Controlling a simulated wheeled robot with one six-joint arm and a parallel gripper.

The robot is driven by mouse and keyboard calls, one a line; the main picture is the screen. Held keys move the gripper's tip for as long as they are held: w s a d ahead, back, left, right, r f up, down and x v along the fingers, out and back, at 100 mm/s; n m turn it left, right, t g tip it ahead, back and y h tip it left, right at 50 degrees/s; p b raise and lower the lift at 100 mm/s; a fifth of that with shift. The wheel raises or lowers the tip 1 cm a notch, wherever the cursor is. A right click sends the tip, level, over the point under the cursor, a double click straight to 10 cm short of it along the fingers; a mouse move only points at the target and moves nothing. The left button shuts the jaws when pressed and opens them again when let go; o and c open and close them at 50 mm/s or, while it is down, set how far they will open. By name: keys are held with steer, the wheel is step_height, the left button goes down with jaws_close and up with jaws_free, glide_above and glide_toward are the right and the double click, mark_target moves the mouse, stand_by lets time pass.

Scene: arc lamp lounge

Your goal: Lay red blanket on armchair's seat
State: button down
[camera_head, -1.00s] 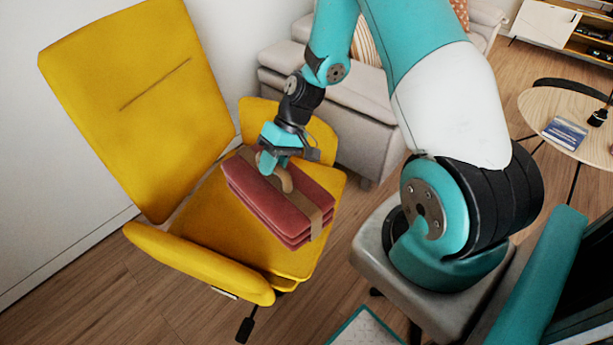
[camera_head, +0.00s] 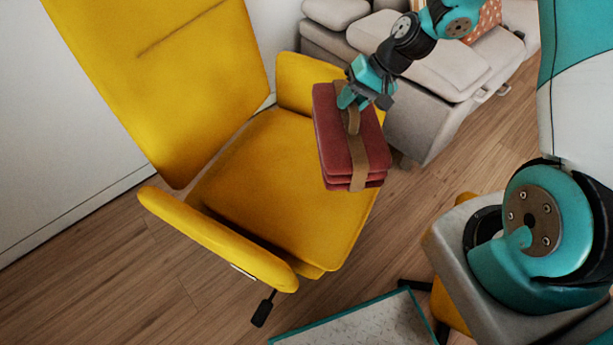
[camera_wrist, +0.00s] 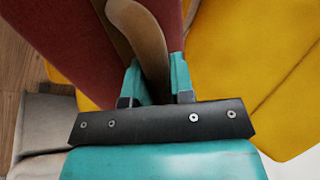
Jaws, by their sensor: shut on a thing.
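The red blanket (camera_head: 333,148) is folded into a stack with a tan strap and a looped handle (camera_head: 352,120). My gripper (camera_head: 350,97) is shut on that handle, with the blanket hanging below it. The blanket appears at the right part of the yellow armchair's seat (camera_head: 255,180), overlapping its right edge; whether it touches the seat is unclear. In the wrist view the handle (camera_wrist: 146,45) passes between the fingers of my gripper (camera_wrist: 157,82). The red blanket (camera_wrist: 70,45) lies beyond it, and yellow upholstery (camera_wrist: 235,60) fills the right.
The armchair's near armrest (camera_head: 215,240) and far armrest (camera_head: 308,80) flank the seat, and its backrest (camera_head: 160,80) rises at left. A grey sofa (camera_head: 435,75) stands behind at right. The seat's middle and left are bare. Wooden floor (camera_head: 120,270) is clear at front left.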

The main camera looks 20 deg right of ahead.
mark_target(320, 108)
steer(key=w+a+f+m+b, duration=0.1)
steer(key=b, duration=0.1)
steer(key=w+a+f+m+t+b, duration=0.1)
steer(key=w+a+b, duration=0.1)
steer(key=w+a+f+m+b, duration=0.1)
steer(key=b, duration=0.1)
steer(key=shift+w+a+t+h+b, duration=0.2)
steer(key=shift+t+h+b, duration=0.1)
steer(key=shift+t+h, duration=0.1)
steer(key=w+a+m+t+h+b, duration=0.1)
steer(key=w+a+m+t+b, duration=0.1)
steer(key=w+a+m+b, duration=0.35)
step_height(320, 108, down, 20)
steer(key=s+n+b, duration=0.1)
steer(key=s+b, duration=0.1)
steer(key=b, duration=0.4)
steer(key=shift+a+n, duration=0.35)
steer(key=shift+f+b, duration=0.1)
steer(key=shift+b, duration=0.25)
steer(key=c, duration=1)
jaws_free()
